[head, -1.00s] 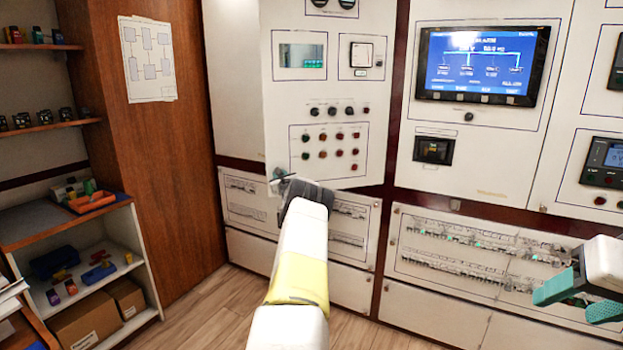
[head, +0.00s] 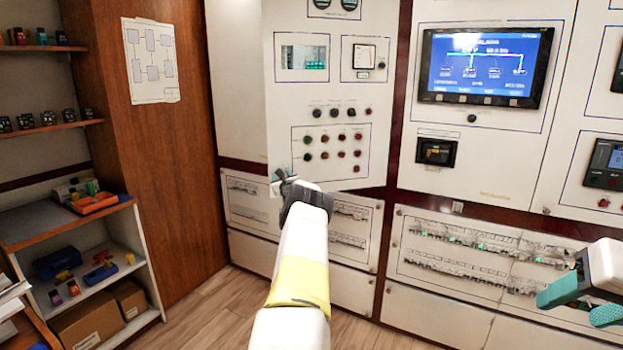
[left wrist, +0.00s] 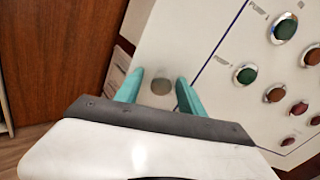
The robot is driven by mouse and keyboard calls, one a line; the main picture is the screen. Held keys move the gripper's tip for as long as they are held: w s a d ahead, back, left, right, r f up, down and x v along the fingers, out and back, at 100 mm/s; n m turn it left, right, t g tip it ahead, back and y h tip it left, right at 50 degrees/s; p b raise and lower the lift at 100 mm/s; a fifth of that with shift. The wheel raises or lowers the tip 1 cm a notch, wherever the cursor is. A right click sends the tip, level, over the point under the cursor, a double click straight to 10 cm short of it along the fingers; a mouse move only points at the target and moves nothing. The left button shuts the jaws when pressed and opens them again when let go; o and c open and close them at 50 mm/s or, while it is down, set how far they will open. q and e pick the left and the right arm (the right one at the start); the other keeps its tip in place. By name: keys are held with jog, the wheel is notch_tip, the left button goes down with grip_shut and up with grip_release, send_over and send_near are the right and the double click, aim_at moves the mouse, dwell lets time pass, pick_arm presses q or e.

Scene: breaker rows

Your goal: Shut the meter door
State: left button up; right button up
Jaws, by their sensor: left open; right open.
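The meter door (head: 345,95) is a white panel with gauges, small displays and rows of coloured buttons, left of centre in the head view. It looks ajar, its lower left corner standing out over the panels behind. My left gripper (head: 283,176) is at that lower left corner, mostly hidden behind my own wrist. In the left wrist view my left gripper (left wrist: 159,90) has its teal fingers apart, with a round grey knob (left wrist: 161,87) on the door showing between them. I cannot tell whether they touch it. My right gripper (head: 582,302) is open and empty at the right edge.
A cabinet with a blue screen (head: 487,62) stands right of the door. Breaker rows (head: 470,252) run below it. A brown wooden partition (head: 155,160) and shelves with small parts and an orange tray (head: 95,203) are at the left. Wooden floor (head: 225,300) shows below.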

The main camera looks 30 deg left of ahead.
pick_arm(q)
jog(key=v, duration=0.7)
jog(key=shift+s+d, duration=0.25)
jog(key=shift+s, duration=0.05)
jog(key=shift+c, duration=0.2)
